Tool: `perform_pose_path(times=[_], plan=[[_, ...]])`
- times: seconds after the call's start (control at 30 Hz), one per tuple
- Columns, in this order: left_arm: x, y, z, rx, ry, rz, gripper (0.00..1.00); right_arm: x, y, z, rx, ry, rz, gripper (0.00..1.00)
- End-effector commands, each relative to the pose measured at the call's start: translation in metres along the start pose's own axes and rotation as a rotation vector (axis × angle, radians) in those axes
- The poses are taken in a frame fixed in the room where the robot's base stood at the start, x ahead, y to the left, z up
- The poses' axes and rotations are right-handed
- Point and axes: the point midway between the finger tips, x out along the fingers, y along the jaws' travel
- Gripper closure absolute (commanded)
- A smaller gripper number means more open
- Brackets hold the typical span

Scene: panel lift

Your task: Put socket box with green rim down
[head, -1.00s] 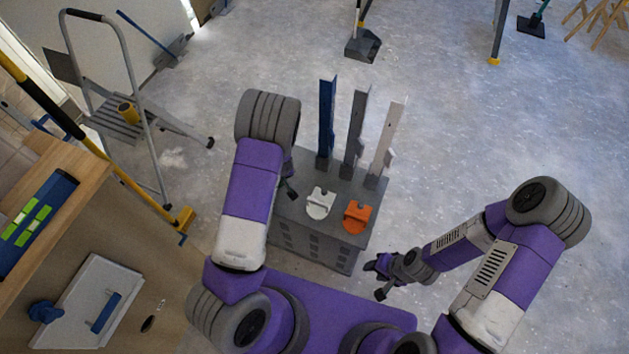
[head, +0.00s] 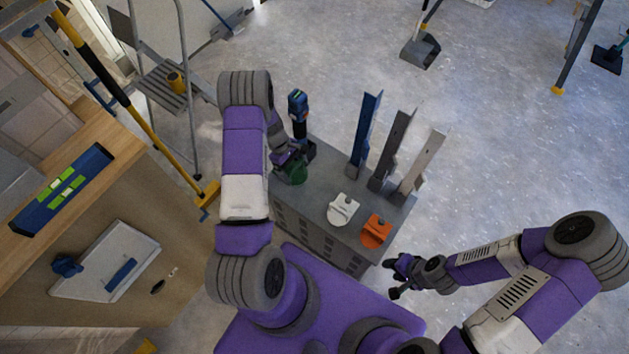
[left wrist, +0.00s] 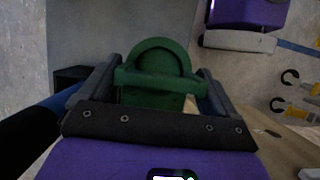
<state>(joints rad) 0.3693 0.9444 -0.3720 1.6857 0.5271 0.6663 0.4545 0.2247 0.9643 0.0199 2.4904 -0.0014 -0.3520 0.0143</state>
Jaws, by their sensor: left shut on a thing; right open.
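The green socket box (head: 292,174) is at the left part of the grey cart's top (head: 325,170) in the head view. My left gripper (head: 284,157) is shut on it. In the left wrist view, the green box (left wrist: 160,70) sits between the two fingers, its round rim facing the camera. I cannot tell whether it touches the cart top. A white socket piece (head: 343,209) and an orange one (head: 375,231) lie on the cart to the right. My right gripper (head: 392,278) is open and empty, right of the cart's near corner.
A blue and black drill (head: 298,115) stands at the cart's far left corner. Blue (head: 366,135), dark grey (head: 391,150) and white (head: 423,165) upright profiles stand along the far right edge. A wooden bench (head: 80,190) with a level (head: 62,190) is at left.

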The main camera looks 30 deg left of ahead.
Motion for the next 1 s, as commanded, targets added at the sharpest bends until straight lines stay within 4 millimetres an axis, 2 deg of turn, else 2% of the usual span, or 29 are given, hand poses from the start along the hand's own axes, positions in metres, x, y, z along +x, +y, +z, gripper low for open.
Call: perform_pose_path(times=[0.1, 0.2, 0.43, 0.6, 0.7, 0.97, 1.0], plan=[[0.026, -0.002, -0.01, -0.001, 0.0, -0.004, 0.58, 0.007, 0.003, 0.0, 0.0, -0.001, 0.0, 0.57], [0.041, -0.001, -0.017, 0.0, 0.0, -0.003, 0.58, 0.011, 0.004, 0.0, 0.0, -0.001, 0.0, 0.57], [0.058, -0.001, -0.024, 0.002, 0.002, -0.002, 0.58, 0.014, 0.005, 0.0, 0.0, -0.001, 0.0, 0.57], [0.081, -0.001, -0.033, 0.002, 0.001, -0.003, 0.58, 0.02, 0.008, -0.001, 0.0, 0.0, 0.0, 0.57], [0.087, -0.001, -0.036, 0.002, 0.002, -0.001, 0.58, 0.021, 0.008, -0.001, 0.0, -0.001, 0.0, 0.57], [0.087, 0.0, -0.036, 0.002, 0.003, -0.001, 0.58, 0.022, 0.008, -0.001, 0.0, 0.0, 0.0, 0.57], [0.087, -0.001, -0.036, 0.002, 0.003, -0.001, 0.03, 0.021, 0.008, -0.001, 0.0, 0.0, 0.0, 0.57]])
